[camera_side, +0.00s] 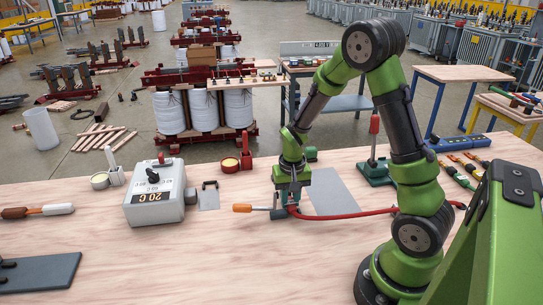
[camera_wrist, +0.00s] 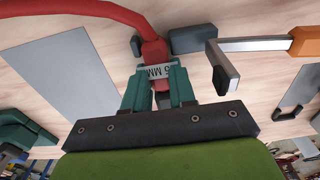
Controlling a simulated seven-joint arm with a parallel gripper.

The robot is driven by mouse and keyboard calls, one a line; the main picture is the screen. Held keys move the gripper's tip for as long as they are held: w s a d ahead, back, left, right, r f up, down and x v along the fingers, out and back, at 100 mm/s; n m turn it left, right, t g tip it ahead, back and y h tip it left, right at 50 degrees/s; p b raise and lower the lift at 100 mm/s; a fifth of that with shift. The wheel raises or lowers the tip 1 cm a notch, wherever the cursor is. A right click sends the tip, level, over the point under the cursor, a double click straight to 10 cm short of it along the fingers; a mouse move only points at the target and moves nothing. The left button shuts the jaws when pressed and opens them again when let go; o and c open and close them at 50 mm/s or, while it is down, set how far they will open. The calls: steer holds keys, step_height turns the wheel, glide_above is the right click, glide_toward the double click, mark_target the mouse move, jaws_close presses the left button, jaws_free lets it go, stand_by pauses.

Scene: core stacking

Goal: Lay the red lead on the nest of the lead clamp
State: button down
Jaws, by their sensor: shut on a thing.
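The red lead (camera_side: 345,215) runs in a curve across the bench from the right to my gripper (camera_side: 289,201). In the wrist view the red lead (camera_wrist: 118,14) enters at the top left, and its end with a white label lies between the teal fingers of my gripper (camera_wrist: 157,88), which is shut on it. The lead clamp shows an orange handle (camera_side: 243,208) and, in the wrist view, a metal arm (camera_wrist: 258,45). Grey clamp blocks (camera_wrist: 193,39) sit close beside the lead end. I cannot tell whether the lead touches the nest, as my gripper partly hides it.
A grey box (camera_side: 155,203) marked 20 C stands left of the clamp. A grey sheet (camera_side: 333,192) lies behind the lead. A green stand with a red knob (camera_side: 375,125) is at the back right. A dark plate (camera_side: 42,273) lies front left; the front middle bench is clear.

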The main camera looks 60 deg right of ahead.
steer(key=shift+f, duration=0.35)
steer(key=c, duration=0.8)
jaws_free()
steer(key=shift+c, duration=0.2)
step_height(320, 180, up, 17)
steer(key=shift+s+a, duration=0.25)
steer(key=shift+s, duration=0.05)
steer(key=s+a+r+n+t+y, duration=0.1)
steer(key=s+a+r+n+t, duration=0.1)
steer(key=a, duration=0.5)
steer(key=s+a+r+n+t+y, duration=0.1)
steer(key=s+a+r+n+t, duration=0.2)
steer(key=s+a+r+t, duration=0.2)
steer(key=shift+s+a, duration=0.8)
steer(key=shift+a, duration=0.35)
